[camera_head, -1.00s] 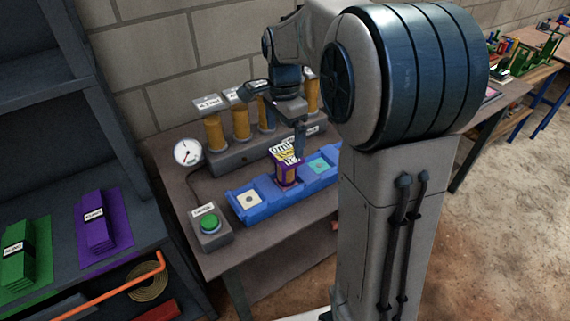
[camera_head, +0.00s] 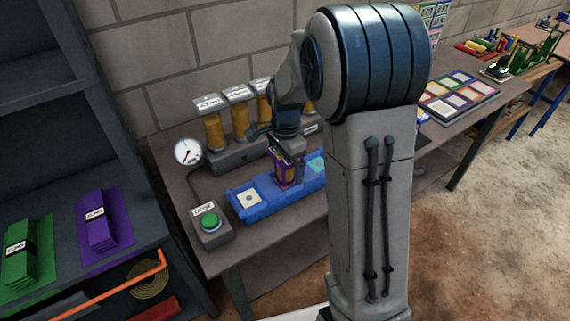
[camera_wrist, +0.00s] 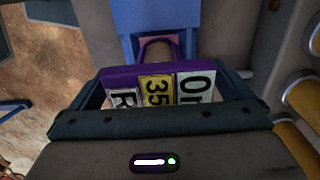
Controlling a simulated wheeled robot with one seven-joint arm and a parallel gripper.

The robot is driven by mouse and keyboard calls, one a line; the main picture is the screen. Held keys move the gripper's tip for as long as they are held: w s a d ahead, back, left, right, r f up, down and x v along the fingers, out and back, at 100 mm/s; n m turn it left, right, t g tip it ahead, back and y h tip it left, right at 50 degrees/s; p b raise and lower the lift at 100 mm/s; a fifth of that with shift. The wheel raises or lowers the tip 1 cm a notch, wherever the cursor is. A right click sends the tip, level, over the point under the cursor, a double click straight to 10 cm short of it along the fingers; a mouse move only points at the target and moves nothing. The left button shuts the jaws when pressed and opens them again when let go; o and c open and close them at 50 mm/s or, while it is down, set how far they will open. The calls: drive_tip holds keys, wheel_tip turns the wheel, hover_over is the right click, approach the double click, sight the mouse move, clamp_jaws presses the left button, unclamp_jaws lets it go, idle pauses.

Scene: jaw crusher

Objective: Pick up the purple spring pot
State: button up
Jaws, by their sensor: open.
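The purple spring pot (camera_head: 285,172) stands in the middle of the blue tray (camera_head: 252,212) on the bench. My gripper (camera_head: 290,158) is over the pot from above, with its jaws open and close around the top. In the wrist view, the pot's purple rim (camera_wrist: 140,70) and its white and yellow labels show just ahead of my gripper (camera_wrist: 160,98). The labels are partly cut off by the gripper body. I cannot tell whether the fingers touch the pot.
A green button box (camera_head: 211,222) and a gauge (camera_head: 188,152) are left of the tray. Several orange cylinders (camera_head: 214,133) stand close behind it. Green and purple stacks (camera_head: 97,220) lie on the left shelf. A board of coloured cards (camera_head: 458,98) is at right.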

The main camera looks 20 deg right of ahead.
drive_tip(key=c, duration=1.2)
drive_tip(key=shift+r, duration=0.15)
